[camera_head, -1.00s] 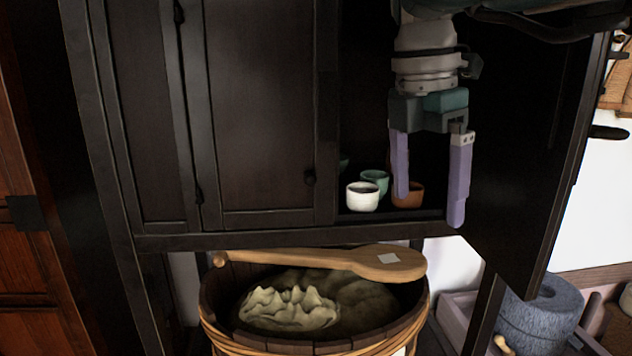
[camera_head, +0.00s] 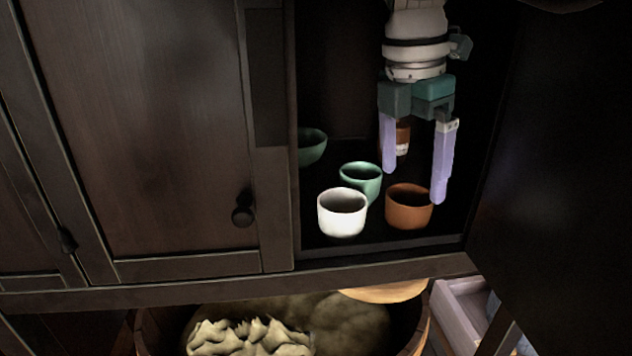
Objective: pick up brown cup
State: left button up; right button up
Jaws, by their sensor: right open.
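The brown cup (camera_head: 408,209) stands upright at the front right of the open cabinet compartment, its rim facing up. My right gripper (camera_head: 413,182) hangs from above with its two lilac fingers pointing down. It is open and empty, with its fingertips a little above and behind the brown cup as seen here. Its left finger is near the left side of the cup and its right finger near the right side. I cannot tell how far they are from the rim in depth. My left gripper is out of view.
A white cup (camera_head: 341,217) stands left of the brown one, with a green cup (camera_head: 362,180) behind it. A green bowl (camera_head: 312,147) is farther back left. Another brown vessel (camera_head: 402,140) shows behind the gripper. The open door (camera_head: 560,190) bounds the right; a wooden tub (camera_head: 150,335) stands below.

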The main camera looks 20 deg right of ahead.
aim_at(409, 198)
jog(key=f, duration=0.5)
jog(key=shift+w+d+f, duration=0.1)
jog(key=shift+d+f, duration=0.15)
jog(key=shift+d, duration=0.15)
jog(key=shift+r, duration=0.1)
jog(key=c, duration=1.3)
